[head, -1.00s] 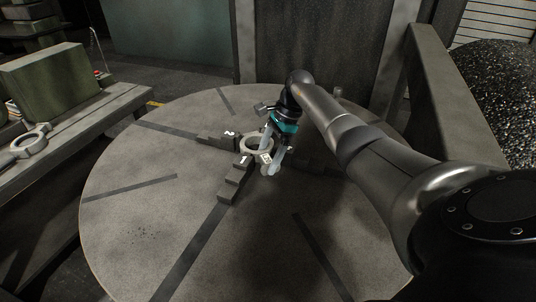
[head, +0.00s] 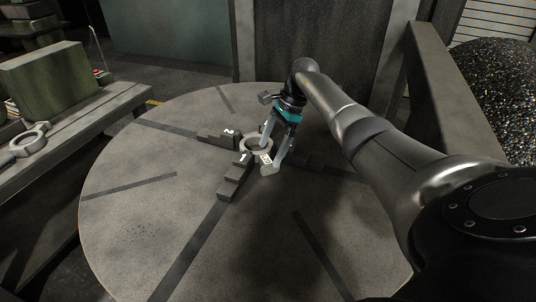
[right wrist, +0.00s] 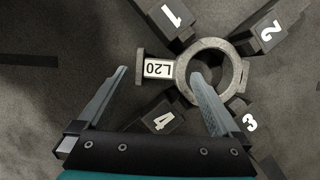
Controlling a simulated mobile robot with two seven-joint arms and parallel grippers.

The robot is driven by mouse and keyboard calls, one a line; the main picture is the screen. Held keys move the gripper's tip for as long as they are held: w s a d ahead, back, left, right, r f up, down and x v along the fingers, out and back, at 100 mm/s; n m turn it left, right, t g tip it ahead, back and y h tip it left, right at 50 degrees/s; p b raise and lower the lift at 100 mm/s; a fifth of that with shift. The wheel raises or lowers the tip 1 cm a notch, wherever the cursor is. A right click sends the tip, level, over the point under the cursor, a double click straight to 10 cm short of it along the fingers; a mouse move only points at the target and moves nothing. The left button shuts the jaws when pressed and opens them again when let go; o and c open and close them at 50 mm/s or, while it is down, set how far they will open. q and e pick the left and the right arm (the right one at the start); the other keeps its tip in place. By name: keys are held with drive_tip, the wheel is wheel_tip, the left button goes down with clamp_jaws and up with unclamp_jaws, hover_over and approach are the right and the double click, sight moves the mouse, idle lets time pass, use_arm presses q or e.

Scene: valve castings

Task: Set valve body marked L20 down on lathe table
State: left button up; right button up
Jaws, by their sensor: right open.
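The valve body marked L20 (head: 269,169) is a grey ring with a short flanged neck and a white label. It lies on the round lathe table (head: 130,235), among the numbered chuck jaws. In the right wrist view the label L20 on the valve body (right wrist: 160,68) is readable. My right gripper (head: 271,150) is open around the neck. In the right wrist view my right gripper (right wrist: 158,73) has one finger left of the flange and the other over the ring's opening, with visible gaps to the neck. My left gripper is not in view.
Stepped jaws 1 (right wrist: 172,15), 2 (right wrist: 268,32), 3 (right wrist: 243,118) and 4 (right wrist: 163,120) surround the ring. Another grey casting (head: 29,138) lies on the left bench (head: 85,125) near a green block (head: 50,80). The table's front is clear.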

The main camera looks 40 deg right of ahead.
drive_tip(key=v, duration=1.2)
drive_tip(key=shift+r, duration=0.3)
